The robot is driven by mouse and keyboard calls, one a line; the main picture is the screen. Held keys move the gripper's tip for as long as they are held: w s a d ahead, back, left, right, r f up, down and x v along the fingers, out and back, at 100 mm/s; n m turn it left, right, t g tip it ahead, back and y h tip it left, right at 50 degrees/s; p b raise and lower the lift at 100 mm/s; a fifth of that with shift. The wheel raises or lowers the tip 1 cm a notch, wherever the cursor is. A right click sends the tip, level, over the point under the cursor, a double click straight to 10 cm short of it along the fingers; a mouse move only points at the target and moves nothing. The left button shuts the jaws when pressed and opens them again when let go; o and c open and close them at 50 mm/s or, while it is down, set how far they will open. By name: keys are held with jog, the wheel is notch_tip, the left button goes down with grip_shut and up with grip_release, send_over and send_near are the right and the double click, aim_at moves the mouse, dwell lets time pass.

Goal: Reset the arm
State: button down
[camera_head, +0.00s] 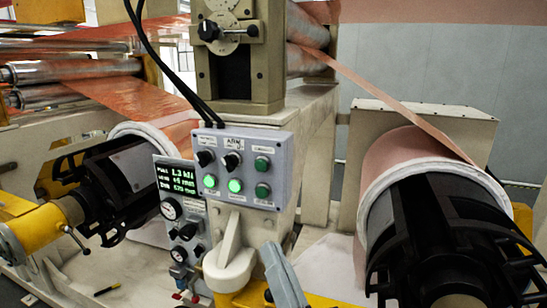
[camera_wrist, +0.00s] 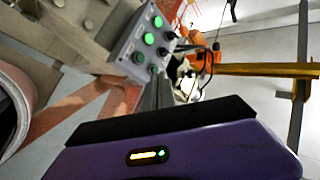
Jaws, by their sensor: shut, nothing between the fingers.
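My gripper (camera_wrist: 156,94) shows in the wrist view as a narrow grey pair of fingers beyond the purple wrist housing (camera_wrist: 190,152). It is shut and empty. In that view it is in front of a grey control box (camera_wrist: 128,47) with green buttons and black knobs; I cannot tell the gap between them. The control box (camera_head: 240,141) is in the middle of the head view, with two of its green buttons brightly lit.
A copper foil roll (camera_head: 395,158) on a black core (camera_head: 430,235) stands at the right, another black core (camera_head: 110,190) at the left. A gauge panel (camera_head: 180,205) with a lit display is left of the box. Yellow arms and cables are near.

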jog(key=s+d+f+n+g+h+b, duration=0.1)
jog(key=s+d+f+h, duration=0.1)
jog(key=s+d+f, duration=0.5)
jog(key=s+d+f+n+h+b, duration=0.1)
jog(key=s+d+f+n, duration=0.1)
jog(key=s+d+f, duration=0.45)
jog(key=s+d+f+m+g+h, duration=0.1)
jog(key=s+d+f+g+h, duration=0.1)
jog(key=s+f, duration=0.5)
jog(key=s+d+f+g+h+b, duration=0.1)
jog(key=s+d+f+g+h, duration=0.2)
jog(key=s+f, duration=0.4)
jog(key=s+d, duration=0.1)
jog(key=s, duration=0.3)
jog(key=shift+s+d+f+m, duration=0.15)
jog(key=shift+s+m, duration=0.2)
jog(key=shift+m, duration=0.05)
